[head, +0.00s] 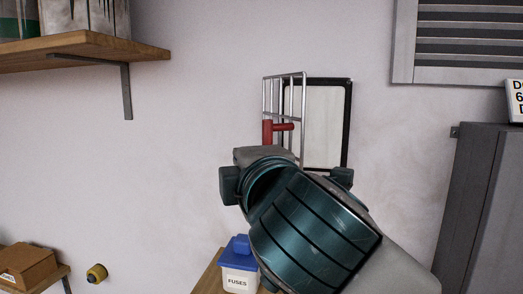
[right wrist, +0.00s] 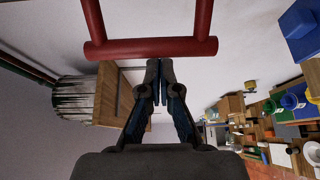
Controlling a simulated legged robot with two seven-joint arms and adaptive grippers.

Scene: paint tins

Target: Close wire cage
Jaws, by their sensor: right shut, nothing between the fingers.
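The wire cage door (head: 304,110) stands swung out from the wall in the head view, to the left of a black-framed pale panel (head: 325,125). A red handle (head: 269,132) is on the door. My right arm comes up from the lower right and covers the area below the door, hiding the fingers there. In the right wrist view, my right gripper (right wrist: 159,66) is shut and empty. Its tips are at the crossbar of the red handle (right wrist: 150,48); I cannot tell if they touch. My left gripper is not in view.
A wooden shelf (head: 90,46) with tins is at upper left. A louvred vent (head: 460,45) and grey cabinet (head: 480,200) stand at right. A fuses box (head: 239,283) with a blue lid is below. The wall left of the door is clear.

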